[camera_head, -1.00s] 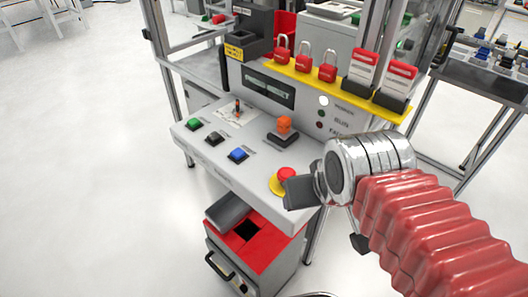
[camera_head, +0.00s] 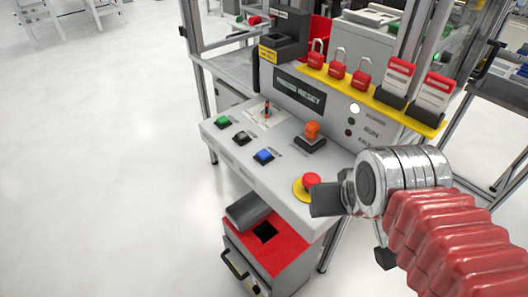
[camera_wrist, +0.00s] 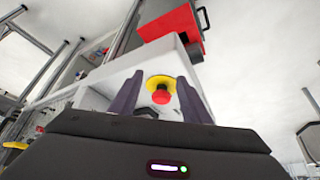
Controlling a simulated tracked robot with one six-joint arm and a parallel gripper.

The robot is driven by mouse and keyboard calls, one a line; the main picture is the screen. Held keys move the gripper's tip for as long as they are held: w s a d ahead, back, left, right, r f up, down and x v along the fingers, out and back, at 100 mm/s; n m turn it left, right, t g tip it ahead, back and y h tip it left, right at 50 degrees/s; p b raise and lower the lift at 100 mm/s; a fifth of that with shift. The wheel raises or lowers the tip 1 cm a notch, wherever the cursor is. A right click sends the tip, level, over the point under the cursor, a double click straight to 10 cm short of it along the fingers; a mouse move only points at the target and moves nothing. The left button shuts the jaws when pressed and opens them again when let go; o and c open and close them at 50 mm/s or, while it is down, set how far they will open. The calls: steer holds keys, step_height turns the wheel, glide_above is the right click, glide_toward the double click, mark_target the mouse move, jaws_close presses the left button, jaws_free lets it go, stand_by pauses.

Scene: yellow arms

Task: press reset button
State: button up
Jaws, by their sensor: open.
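The sloping grey control panel (camera_head: 275,178) carries a green button (camera_head: 222,122), a black button (camera_head: 242,137), a blue button (camera_head: 264,155) and a red mushroom button on a yellow base (camera_head: 311,181). The display (camera_head: 299,92) reads "PRESS RESET". The small button labels are too small to read. My gripper (camera_head: 320,200) is open and empty, close beside the red mushroom button at the panel's right front corner. In the wrist view the red mushroom button (camera_wrist: 161,95) shows between the two dark fingers; I cannot tell whether they touch it.
An orange switch (camera_head: 312,131) and a small lever (camera_head: 266,110) stand on the panel. A yellow shelf (camera_head: 352,94) behind holds red padlocks and tags. A white lamp (camera_head: 355,108) is lit. A red-topped cabinet (camera_head: 285,252) is below.

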jaws_close()
stand_by(0.3)
stand_by(1.1)
